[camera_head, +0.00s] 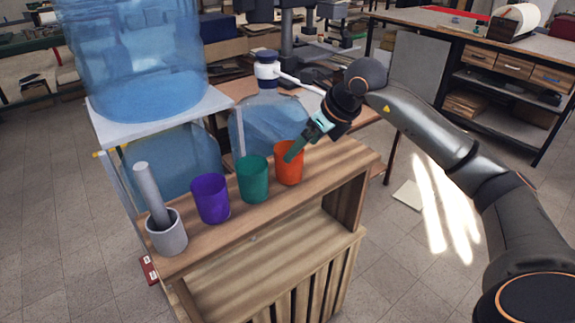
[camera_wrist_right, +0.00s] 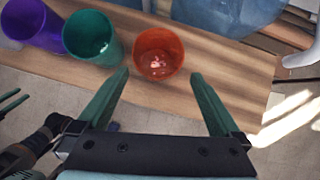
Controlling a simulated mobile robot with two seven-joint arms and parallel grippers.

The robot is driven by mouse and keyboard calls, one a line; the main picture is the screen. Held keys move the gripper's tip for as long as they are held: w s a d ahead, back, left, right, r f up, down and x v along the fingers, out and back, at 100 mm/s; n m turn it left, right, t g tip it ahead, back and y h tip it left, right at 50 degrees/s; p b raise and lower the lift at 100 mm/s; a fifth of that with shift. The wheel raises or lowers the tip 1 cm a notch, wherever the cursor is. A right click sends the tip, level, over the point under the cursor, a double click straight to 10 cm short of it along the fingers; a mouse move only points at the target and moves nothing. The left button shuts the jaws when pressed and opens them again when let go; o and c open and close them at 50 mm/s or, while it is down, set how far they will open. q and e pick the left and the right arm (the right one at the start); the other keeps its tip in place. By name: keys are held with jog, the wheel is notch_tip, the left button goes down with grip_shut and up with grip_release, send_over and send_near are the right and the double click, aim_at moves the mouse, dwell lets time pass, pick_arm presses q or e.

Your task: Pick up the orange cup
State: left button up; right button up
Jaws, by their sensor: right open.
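The orange cup (camera_head: 288,166) stands upright on the wooden shelf top, at the right end of a row of cups. In the right wrist view the orange cup (camera_wrist_right: 160,54) is seen from above, ahead of my fingertips and roughly between their lines. Whether a finger touches the cup cannot be told. My left gripper is not visible in the head view.
A green cup (camera_head: 253,179) stands close left of the orange cup, then a purple cup (camera_head: 211,198) and a grey mortar (camera_head: 168,235) with a pestle. Large blue water bottles (camera_head: 140,60) stand behind. The wooden shelf top (camera_head: 345,160) is bare at its right end.

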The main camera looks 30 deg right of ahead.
jog(key=x, duration=0.3)
jog(key=p+x, duration=0.1)
jog(key=x, duration=0.3)
jog(key=shift+w+a+f, duration=0.2)
jog(key=shift+a, duration=0.1)
jog(key=shift+c, duration=0.2)
jog(key=shift+r, duration=0.1)
jog(key=c, duration=1.1)
